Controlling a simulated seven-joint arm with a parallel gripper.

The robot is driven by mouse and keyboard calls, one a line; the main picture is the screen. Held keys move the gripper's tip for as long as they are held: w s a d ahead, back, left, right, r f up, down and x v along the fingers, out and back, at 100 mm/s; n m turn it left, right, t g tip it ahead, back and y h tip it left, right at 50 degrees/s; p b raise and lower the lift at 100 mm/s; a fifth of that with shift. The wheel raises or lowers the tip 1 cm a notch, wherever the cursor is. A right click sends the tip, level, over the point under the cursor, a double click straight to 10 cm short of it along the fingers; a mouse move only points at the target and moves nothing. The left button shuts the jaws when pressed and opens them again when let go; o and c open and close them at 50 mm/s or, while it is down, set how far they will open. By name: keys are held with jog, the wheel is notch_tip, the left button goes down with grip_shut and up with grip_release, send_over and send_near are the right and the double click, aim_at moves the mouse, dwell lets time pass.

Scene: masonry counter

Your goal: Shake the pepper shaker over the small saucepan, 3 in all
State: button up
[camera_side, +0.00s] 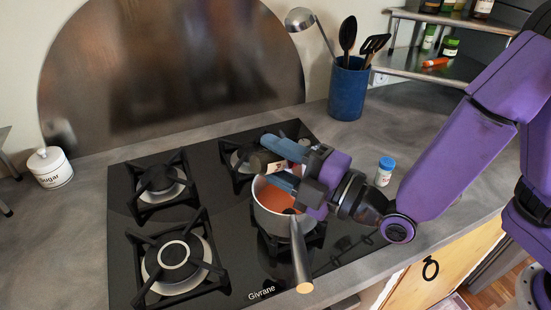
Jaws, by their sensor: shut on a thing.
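My gripper (281,163) reaches in from the right, its blue fingers shut on the pepper shaker (262,161), of which a dark end and a pale label show. The shaker lies roughly on its side, dark end to the left, above the far part of the small saucepan (268,219). The fingers hide part of the shaker. The saucepan stands on the front right burner with orange-red contents. Its wooden-ended handle (300,262) points to the front. My gripper covers the pan's right side.
A white shaker with a blue cap (385,171) stands on the counter right of the hob. A blue utensil crock (348,90) stands behind, and a sugar jar (50,168) at far left. The left burners (174,256) are empty. A shelf (425,66) holds jars at the back right.

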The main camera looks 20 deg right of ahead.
jog(key=shift+w+d, duration=0.1)
jog(key=shift+w+d, duration=1.65)
jog(key=shift+w, duration=0.25)
jog(key=shift+f, duration=0.1)
notch_tip(320, 180, down, 3)
jog(key=shift+r, duration=0.1)
notch_tip(320, 180, up, 3)
jog(key=shift+a, duration=0.1)
dwell(0.4)
